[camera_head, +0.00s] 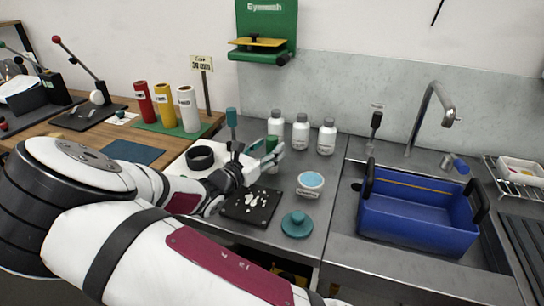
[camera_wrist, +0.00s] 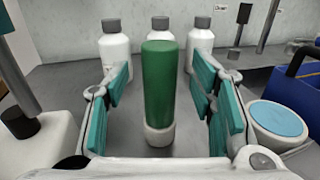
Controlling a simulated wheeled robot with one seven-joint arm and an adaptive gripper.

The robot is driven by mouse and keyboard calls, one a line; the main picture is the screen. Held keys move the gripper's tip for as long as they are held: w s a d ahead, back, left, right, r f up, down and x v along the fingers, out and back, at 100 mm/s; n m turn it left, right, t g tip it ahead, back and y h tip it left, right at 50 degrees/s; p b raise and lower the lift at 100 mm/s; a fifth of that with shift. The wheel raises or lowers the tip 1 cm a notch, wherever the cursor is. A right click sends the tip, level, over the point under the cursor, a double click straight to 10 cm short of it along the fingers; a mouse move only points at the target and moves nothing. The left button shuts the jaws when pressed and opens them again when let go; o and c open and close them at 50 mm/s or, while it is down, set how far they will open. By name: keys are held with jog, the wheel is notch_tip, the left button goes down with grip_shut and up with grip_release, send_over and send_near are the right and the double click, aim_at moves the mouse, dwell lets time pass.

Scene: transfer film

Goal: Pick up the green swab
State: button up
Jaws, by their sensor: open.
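The green swab (camera_wrist: 158,90) stands upright in the wrist view, a thick green cylinder with a white lower end. It is between the two teal-padded fingers of my gripper (camera_wrist: 160,98), which are open with a visible space on each side of it. In the head view my gripper (camera_head: 264,160) is over the counter behind the black tray, and the green top of the swab (camera_head: 271,143) shows there. The rest of the swab is largely hidden by the fingers in that view.
Several white bottles with grey caps (camera_head: 301,131) stand behind the swab. A black tray with white pieces (camera_head: 234,209), a jar with a blue top (camera_head: 311,182) and a teal lid (camera_head: 296,225) are in front. A blue basin (camera_head: 413,235) is at right.

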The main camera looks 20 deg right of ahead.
jog(key=shift+x, duration=1.15)
jog(key=c, duration=1.2)
jog(key=shift+r, duration=0.1)
